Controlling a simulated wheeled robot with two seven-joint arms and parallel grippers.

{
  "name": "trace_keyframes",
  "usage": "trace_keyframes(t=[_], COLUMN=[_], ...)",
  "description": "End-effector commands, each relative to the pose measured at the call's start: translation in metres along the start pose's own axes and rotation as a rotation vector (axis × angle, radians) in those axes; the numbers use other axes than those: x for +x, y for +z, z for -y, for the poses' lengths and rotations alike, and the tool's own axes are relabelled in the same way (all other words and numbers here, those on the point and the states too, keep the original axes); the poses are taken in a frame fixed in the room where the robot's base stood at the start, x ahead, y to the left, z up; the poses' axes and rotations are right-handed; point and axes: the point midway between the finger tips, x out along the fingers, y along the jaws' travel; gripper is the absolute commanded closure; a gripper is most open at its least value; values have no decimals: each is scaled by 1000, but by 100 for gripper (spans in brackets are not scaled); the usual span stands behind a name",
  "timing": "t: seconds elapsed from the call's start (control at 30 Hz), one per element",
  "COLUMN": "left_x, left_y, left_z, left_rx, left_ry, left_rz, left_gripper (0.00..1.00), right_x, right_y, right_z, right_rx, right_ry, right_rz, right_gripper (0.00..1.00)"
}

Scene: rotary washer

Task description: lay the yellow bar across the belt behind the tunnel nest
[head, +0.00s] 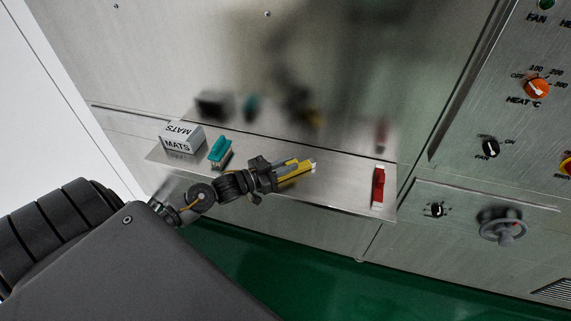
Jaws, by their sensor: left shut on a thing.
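The yellow bar (304,165) is in the jaws of my left gripper (284,172), in the middle of the head view. The gripper is shut on it, with part of the bar showing beyond the fingertips. Gripper and bar are over the steel shelf (340,191); whether the bar touches the shelf I cannot tell. No belt and no tunnel nest can be made out in this view. My right gripper is not in view.
On the shelf stand a white box marked MATS (181,139), a teal object (220,151) and a red and white object (378,186). A steel wall rises behind. A control panel with an orange heat knob (537,88) and a handwheel (502,226) is at the right.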

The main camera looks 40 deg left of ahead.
Motion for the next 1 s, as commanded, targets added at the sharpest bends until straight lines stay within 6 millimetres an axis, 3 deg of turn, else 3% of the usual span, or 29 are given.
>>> trace_keyframes(t=[0.03,0.07,0.2,0.57,0.67,1.0], left_x=[0,0,0,-2,-14,-85], left_y=[2,2,2,-1,2,3], left_z=[0,0,0,0,0,0], left_rx=[0,0,0,0,-1,-1], left_ry=[0,0,0,0,-1,0], left_rz=[0,0,1,1,3,4], left_gripper=[100,81,63,62,62,62], right_x=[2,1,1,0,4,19], right_y=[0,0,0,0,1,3], right_z=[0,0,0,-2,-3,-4], right_rx=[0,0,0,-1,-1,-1], right_ry=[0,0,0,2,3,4], right_rz=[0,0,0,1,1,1], right_gripper=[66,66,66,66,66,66])
